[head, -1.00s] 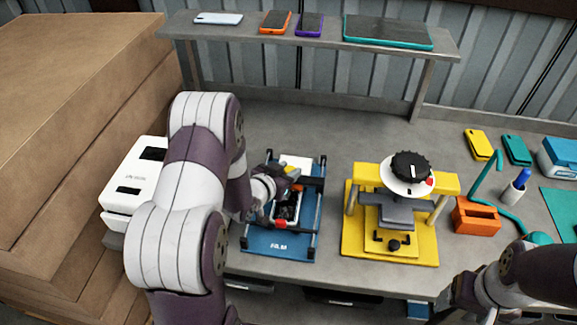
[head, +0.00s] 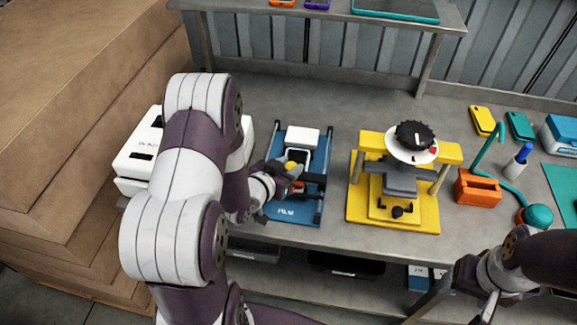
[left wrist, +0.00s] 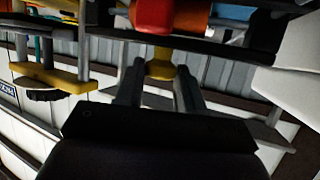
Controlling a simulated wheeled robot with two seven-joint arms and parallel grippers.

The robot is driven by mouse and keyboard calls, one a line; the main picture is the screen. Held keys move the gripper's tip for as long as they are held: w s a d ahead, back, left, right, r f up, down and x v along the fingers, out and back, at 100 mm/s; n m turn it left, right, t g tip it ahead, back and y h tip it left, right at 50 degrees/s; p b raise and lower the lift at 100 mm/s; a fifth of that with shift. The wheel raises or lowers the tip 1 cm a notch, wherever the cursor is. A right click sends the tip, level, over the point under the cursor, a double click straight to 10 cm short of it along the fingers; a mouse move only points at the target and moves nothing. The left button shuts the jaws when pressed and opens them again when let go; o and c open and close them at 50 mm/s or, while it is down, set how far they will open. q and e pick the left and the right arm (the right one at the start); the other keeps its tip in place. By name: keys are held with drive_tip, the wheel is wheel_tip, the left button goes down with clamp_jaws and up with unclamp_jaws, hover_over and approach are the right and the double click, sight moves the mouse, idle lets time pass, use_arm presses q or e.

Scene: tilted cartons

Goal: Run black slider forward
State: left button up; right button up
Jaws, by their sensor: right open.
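The film applicator has a blue base (head: 285,212) marked FILM, with dark side rails and a white block (head: 302,138) at its far end. The black slider (head: 314,179) crosses the rails over the nearer half, and a pale-framed phone cradle (head: 297,155) shows just behind it. My left gripper (head: 290,172) is at the slider's middle. In the left wrist view its fingers (left wrist: 160,82) stand on either side of the yellow grip (left wrist: 160,66), apparently clamped on it; a red-orange part sits above. My right gripper (head: 474,298) is open and empty at the bottom right, in front of the table.
A yellow press (head: 375,222) with a black knob stands right of the applicator. Beyond it are an orange block (head: 478,188) and a teal hose. A white machine (head: 140,155) stands left, partly behind my left arm. Cartons are stacked at the far left.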

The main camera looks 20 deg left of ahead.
use_arm(q)
drive_tip(key=shift+o, duration=1.3)
drive_tip(key=v, duration=1.2)
drive_tip(key=shift+s+r+b, duration=0.15)
drive_tip(key=shift+s+b, duration=0.15)
drive_tip(key=shift+s, duration=0.05)
drive_tip(key=shift+a, duration=0.1)
